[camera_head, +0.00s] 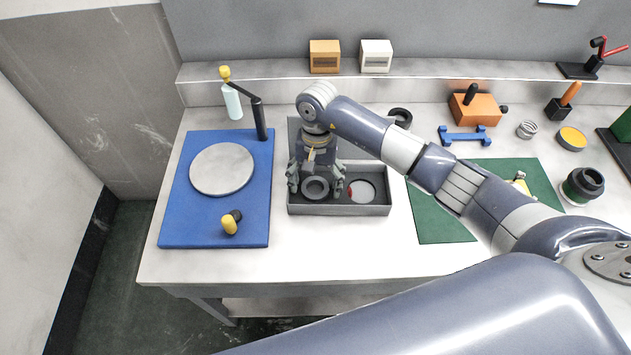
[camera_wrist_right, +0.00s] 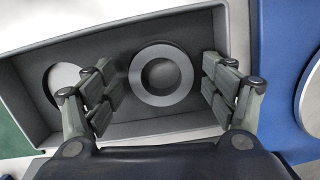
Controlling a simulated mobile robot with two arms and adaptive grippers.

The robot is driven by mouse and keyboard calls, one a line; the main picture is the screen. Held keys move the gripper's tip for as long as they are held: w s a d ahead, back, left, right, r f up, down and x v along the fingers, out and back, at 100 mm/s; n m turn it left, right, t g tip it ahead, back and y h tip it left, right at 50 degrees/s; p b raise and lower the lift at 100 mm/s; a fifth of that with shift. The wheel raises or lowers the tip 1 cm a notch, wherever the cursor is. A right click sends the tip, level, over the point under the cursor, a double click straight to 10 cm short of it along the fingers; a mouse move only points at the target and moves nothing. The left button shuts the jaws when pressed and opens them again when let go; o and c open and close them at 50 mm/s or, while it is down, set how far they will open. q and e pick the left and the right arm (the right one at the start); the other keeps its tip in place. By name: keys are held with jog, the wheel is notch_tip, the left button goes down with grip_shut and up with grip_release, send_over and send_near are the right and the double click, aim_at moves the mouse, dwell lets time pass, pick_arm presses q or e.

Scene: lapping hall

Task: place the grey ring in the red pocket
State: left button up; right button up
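The grey ring (camera_head: 316,187) shows at the left end of a grey tray (camera_head: 340,209), flat and face up. It also shows in the right wrist view (camera_wrist_right: 137,76). My right gripper (camera_head: 316,182) points down over it, open, with one finger set on each side; a small gap shows between ring and fingers in the wrist view. Right of the ring, the tray has a round pale spot (camera_head: 364,191) with a thin red sliver at its left edge; I cannot tell more of a red pocket. My left gripper is not in view.
A blue mat (camera_head: 180,215) with a pale disc (camera_head: 222,168) and a yellow-black knob (camera_head: 230,223) lies left. A green mat (camera_head: 435,230) lies right, partly under my arm. A black ring (camera_head: 400,117) is behind the arm. The table front is clear.

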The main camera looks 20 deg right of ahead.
aim_at(316, 187)
notch_tip(316, 187, up, 12)
jog(key=w+b, duration=0.1)
jog(key=b, duration=0.2)
jog(key=shift+w+d+f, duration=0.15)
jog(key=shift+d, duration=0.2)
